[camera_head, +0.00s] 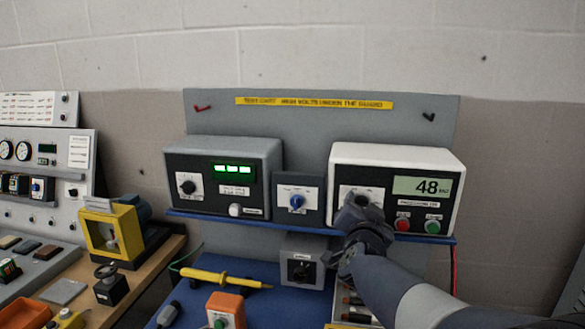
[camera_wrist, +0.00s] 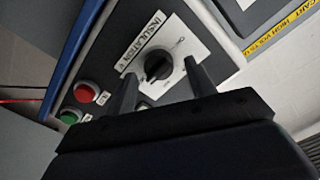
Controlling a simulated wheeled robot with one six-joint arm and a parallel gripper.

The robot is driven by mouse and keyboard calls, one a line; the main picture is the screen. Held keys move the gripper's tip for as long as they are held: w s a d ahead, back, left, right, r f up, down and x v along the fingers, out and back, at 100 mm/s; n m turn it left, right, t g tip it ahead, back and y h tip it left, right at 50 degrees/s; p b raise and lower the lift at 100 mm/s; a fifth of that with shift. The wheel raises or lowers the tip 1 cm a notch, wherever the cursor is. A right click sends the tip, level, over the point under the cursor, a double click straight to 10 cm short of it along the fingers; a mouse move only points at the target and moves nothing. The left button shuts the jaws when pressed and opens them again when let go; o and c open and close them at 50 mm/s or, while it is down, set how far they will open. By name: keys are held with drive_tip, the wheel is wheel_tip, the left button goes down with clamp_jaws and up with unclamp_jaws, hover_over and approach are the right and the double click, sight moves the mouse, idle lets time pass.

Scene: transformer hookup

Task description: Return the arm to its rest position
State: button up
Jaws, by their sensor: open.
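My arm reaches in from the lower right in the head view, and my gripper (camera_head: 357,212) is at the front of the white instrument (camera_head: 395,153) with the lit display reading 48. In the wrist view my gripper (camera_wrist: 160,85) is open, its two dark fingers on either side of a black rotary knob (camera_wrist: 158,65) on a white dial plate. The fingers look apart from the knob, with nothing held between them. The plate's label reads "INSULATION" in part. In the head view the gripper partly hides this knob.
A red button (camera_head: 402,222) and a green button (camera_head: 432,226) sit right of the gripper. A grey meter box (camera_head: 225,150) and a small blue-knob box (camera_head: 298,199) share the blue shelf. Below are a grey switch box (camera_head: 303,262) and a yellow probe (camera_head: 225,277) on the blue mat.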

drive_tip(key=s+a, duration=0.1)
drive_tip(key=s, duration=0.5)
drive_tip(key=shift+s+a+b, duration=0.2)
drive_tip(key=shift+s+b, duration=0.15)
